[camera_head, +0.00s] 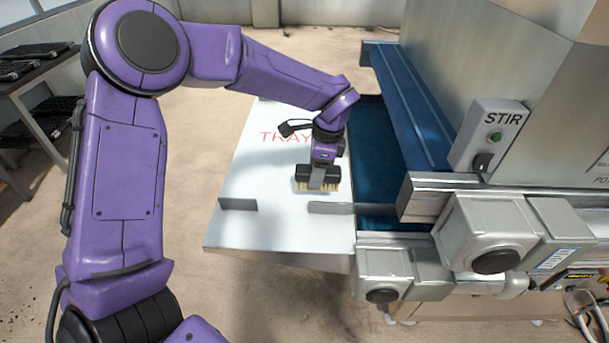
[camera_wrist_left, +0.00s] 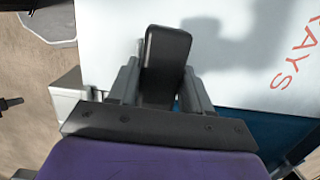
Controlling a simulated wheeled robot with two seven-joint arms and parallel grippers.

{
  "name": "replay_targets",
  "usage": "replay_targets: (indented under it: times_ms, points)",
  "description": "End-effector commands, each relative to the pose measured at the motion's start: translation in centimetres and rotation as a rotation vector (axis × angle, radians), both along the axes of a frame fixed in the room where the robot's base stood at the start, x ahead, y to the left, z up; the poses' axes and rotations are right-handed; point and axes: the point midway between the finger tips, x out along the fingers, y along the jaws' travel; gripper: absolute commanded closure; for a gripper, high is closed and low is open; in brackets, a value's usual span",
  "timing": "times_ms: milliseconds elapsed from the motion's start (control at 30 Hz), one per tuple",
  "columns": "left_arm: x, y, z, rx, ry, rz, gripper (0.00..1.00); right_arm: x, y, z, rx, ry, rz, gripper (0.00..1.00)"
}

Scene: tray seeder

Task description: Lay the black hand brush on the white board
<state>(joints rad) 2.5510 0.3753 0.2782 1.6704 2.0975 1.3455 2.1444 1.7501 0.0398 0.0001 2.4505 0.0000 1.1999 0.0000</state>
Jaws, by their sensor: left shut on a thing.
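The black hand brush (camera_head: 302,172) with pale bristles is in my left gripper (camera_head: 318,183), over the white board (camera_head: 240,178). In the head view its bristles point down toward the board. Whether they touch the board I cannot tell. In the left wrist view the brush's black back (camera_wrist_left: 166,60) stands between the two fingers of my left gripper (camera_wrist_left: 165,85), which is shut on it. The white board (camera_wrist_left: 235,40) lies beyond it there, with a shadow on it. My right gripper is not in view.
A blue belt channel (camera_head: 378,150) runs along the board's right side. The machine with a STIR box (camera_head: 492,135) and grey motor housings (camera_head: 490,235) fills the right. A dark rack (camera_head: 35,90) stands far left.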

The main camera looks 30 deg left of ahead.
Motion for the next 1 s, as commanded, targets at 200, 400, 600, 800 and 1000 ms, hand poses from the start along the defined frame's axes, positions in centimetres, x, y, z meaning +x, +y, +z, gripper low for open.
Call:
replay_targets:
  times_ms: [200,400,600,800,1000]
  points:
    - [-0.1,2.4,-2.8,0.0,0.0,0.0,0.79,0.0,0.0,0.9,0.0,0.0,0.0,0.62]
    - [-0.2,3.2,-5.9,0.001,0.002,-0.002,0.79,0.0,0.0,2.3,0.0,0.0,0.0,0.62]
    - [-0.1,3.2,-6.9,-0.001,-0.003,0.001,0.79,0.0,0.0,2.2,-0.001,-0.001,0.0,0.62]
    - [-0.1,3.2,-7.3,-0.001,-0.003,0.001,0.79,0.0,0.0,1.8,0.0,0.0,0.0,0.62]
    - [-0.1,3.1,-7.3,0.0,-0.002,0.0,0.4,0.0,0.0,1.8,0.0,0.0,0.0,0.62]
